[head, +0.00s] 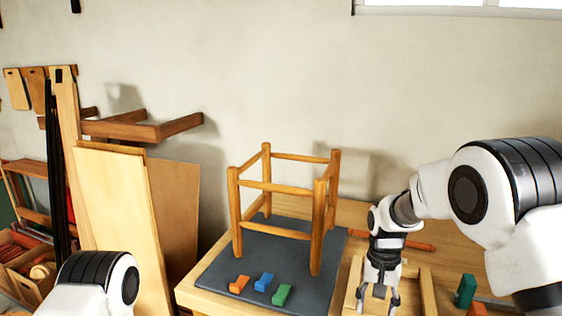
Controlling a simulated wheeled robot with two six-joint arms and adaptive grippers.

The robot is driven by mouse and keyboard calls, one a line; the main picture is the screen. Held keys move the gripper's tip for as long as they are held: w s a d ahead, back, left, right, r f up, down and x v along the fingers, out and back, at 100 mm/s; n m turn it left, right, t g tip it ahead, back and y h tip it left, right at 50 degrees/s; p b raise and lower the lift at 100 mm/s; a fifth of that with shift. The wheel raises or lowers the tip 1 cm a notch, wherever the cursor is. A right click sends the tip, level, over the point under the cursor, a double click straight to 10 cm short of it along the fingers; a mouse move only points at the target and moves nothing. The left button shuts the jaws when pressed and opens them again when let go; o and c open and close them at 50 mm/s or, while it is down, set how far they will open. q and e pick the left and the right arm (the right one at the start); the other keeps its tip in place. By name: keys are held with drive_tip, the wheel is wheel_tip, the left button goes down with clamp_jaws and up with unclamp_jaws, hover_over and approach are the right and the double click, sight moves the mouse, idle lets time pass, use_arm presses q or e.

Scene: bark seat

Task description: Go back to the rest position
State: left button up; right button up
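My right gripper (378,298) points down over a shallow wooden tray (426,290) on the workbench (345,215). Its two fingers are apart, and I see nothing held between them. Only a white and black part of my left arm shows at the lower left; my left gripper is out of view. A wooden stool frame (274,187) without a seat stands upright on a dark grey mat (222,270), left of my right gripper and apart from it.
Orange (239,284), blue (264,282) and green (282,295) blocks lie on the mat's front. A green block (466,290) and an orange piece (477,309) are right of the tray. An orange rod (419,246) lies behind the gripper. Boards (120,215) lean at left.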

drive_tip(key=shift+g, duration=0.7)
drive_tip(key=x, duration=0.3)
drive_tip(key=s+x, duration=0.1)
drive_tip(key=x, duration=0.1)
drive_tip(key=shift+s+d+f, duration=0.15)
drive_tip(key=shift+d, duration=0.1)
drive_tip(key=s+d+f+g, duration=0.2)
drive_tip(key=s+f+g, duration=0.1)
drive_tip(key=s+f, duration=1.4)
drive_tip(key=s+d+f+n+t, duration=0.1)
drive_tip(key=s+f, duration=0.1)
drive_tip(key=s, duration=0.7)
drive_tip(key=s+d+f+n, duration=0.1)
drive_tip(key=s+f, duration=0.2)
drive_tip(key=s, duration=0.6)
drive_tip(key=w+t, duration=0.1)
drive_tip(key=w+n+t, duration=0.1)
drive_tip(key=w+t, duration=0.2)
drive_tip(key=w, duration=0.1)
drive_tip(key=shift+r+n+t, duration=0.3)
drive_tip(key=shift+r, duration=0.05)
